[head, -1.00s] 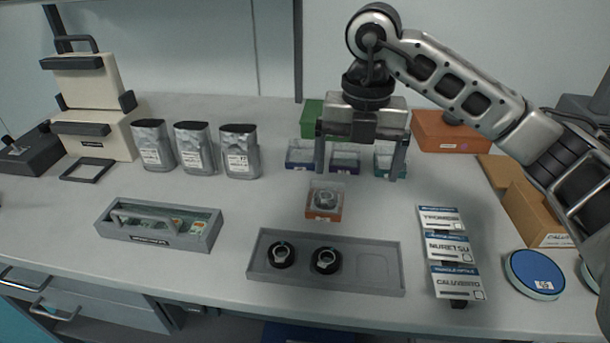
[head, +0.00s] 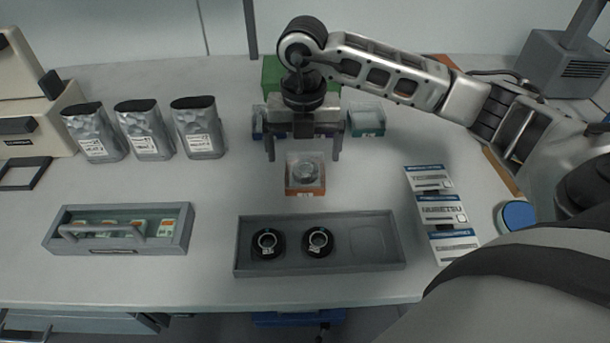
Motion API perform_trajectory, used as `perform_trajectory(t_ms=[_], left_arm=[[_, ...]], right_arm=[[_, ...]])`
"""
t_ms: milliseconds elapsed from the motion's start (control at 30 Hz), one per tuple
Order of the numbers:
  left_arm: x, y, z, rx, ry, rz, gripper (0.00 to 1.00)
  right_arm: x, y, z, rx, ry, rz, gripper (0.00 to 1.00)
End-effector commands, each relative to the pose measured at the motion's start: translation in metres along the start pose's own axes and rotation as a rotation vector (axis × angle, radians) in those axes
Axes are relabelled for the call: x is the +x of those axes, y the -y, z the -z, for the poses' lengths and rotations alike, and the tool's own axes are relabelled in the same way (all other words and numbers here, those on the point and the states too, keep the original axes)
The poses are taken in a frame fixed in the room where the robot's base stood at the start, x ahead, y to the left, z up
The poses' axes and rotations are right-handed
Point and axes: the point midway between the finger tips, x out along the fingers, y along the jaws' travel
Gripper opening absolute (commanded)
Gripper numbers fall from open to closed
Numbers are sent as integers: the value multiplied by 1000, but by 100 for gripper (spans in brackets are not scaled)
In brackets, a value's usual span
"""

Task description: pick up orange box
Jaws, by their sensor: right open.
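The orange box (head: 305,188) is a small orange-based case with a clear top and a round ring-shaped part inside. It sits on the table in the middle of the head view, just behind the grey tray. My right gripper (head: 304,157) is open and empty, fingers pointing down. It is above and slightly behind the orange box, its fingertips apart to either side of the box's far edge in the picture. I cannot tell the exact height above the box. My left gripper is not in view.
A grey tray (head: 375,262) with two black ring mounts lies in front. A teal-edged box (head: 366,120) and a green box (head: 272,75) stand behind. Silver pouches (head: 198,128) and a handled case (head: 180,238) are left; label cards (head: 441,209) and a blue disc (head: 517,215) are right.

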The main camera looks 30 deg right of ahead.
Motion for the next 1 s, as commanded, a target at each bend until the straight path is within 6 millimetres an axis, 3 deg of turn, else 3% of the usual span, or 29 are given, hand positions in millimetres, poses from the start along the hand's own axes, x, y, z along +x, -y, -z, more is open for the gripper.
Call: perform_trajectory(t_ms=[400, 667, 833, 867, 1000], left_arm=[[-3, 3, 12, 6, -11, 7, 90], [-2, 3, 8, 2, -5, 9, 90], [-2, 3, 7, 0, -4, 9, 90], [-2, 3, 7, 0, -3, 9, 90], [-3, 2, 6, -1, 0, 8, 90]], right_arm=[[50, 3, 4, 0, -2, 2, 95], [53, 3, 4, 0, 0, 1, 95], [52, 3, 4, 0, 0, 1, 50], [52, 3, 4, 0, 0, 1, 45], [52, 3, 4, 0, 1, 0, 45]])
